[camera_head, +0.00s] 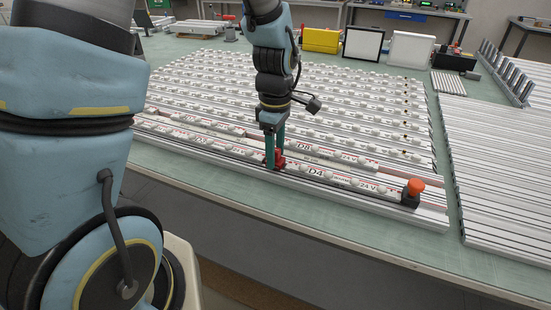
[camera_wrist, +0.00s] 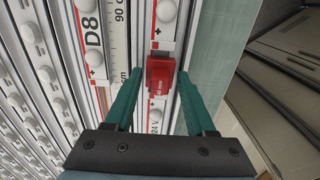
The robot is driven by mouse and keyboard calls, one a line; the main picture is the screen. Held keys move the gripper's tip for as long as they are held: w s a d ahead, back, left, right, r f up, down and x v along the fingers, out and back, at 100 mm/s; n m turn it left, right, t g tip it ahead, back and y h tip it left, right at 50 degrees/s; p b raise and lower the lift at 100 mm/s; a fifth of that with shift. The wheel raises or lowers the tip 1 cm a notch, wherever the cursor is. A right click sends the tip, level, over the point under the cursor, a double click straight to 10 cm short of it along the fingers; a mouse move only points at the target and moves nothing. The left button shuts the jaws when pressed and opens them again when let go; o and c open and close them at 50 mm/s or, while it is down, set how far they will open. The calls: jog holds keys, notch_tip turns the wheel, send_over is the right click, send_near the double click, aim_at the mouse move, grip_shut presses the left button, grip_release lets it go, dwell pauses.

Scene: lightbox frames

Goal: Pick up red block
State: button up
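The red block (camera_wrist: 160,76) sits on a white strip with lamp domes, near the table's front edge. In the head view the red block (camera_head: 279,162) shows low beside my fingers, partly hidden by them. My gripper (camera_head: 274,160) points down at it with teal fingers. In the wrist view my gripper (camera_wrist: 156,88) is open, with one finger to each side of the block. A gap shows between each finger and the block, and I cannot tell whether the fingertips reach down to its level.
An orange-topped knob (camera_head: 415,187) stands on the strip to the right. Rows of lamp strips (camera_head: 330,110) fill the table behind. Bare metal rails (camera_head: 500,160) lie at the right. A narrow band of green table (camera_head: 250,197) is free in front.

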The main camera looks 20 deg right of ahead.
grip_shut()
jog(key=shift+r, duration=0.1)
dwell(0.3)
